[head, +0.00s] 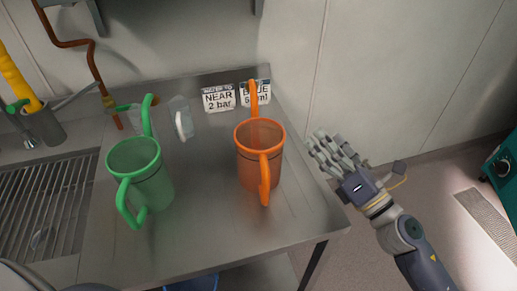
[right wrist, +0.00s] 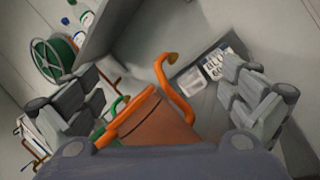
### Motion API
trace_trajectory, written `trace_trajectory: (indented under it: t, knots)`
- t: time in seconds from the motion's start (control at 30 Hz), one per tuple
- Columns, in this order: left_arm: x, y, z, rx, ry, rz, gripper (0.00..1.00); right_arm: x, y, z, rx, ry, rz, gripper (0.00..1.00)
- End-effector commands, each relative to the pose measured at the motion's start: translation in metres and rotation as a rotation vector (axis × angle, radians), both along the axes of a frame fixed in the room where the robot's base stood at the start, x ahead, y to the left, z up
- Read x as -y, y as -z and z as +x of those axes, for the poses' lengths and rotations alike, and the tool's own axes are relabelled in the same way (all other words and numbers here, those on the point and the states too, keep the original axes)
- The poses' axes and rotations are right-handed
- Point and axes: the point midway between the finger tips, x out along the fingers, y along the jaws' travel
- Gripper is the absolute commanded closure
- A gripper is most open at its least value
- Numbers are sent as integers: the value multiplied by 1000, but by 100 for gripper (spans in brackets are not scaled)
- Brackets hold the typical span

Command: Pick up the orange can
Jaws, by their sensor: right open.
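The orange can (head: 248,165) stands upright on the steel bench, right of the middle of its top. It has a handle on the near side and a spout at the back. My right gripper (head: 327,152) is open and empty, just past the bench's right edge, to the right of the can and apart from it. In the right wrist view the orange can (right wrist: 158,128) appears between the spread fingers of my right gripper (right wrist: 165,95), its lower part hidden by the gripper's palm. My left gripper is not in view.
A green can (head: 150,190) stands on the bench (head: 215,225) left of the orange one. Clear vessels (head: 180,118) and labels reading NEAR 2 bar (head: 218,98) and BLUE (head: 262,92) are behind. A grated sink (head: 40,205) is at left. Bench between the cans is clear.

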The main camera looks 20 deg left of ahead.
Motion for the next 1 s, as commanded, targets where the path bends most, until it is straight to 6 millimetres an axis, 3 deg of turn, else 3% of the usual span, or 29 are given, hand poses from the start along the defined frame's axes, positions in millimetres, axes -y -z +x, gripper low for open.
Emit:
trace_trajectory:
  t: [0.13,0.33,1.0]
  knots:
    - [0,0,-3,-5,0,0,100,-27,16,-18,284,-172,-293,0]
    - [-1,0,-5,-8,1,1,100,-34,43,-34,486,-319,-510,0]
    - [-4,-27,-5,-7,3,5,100,-107,47,-27,524,-355,-548,0]
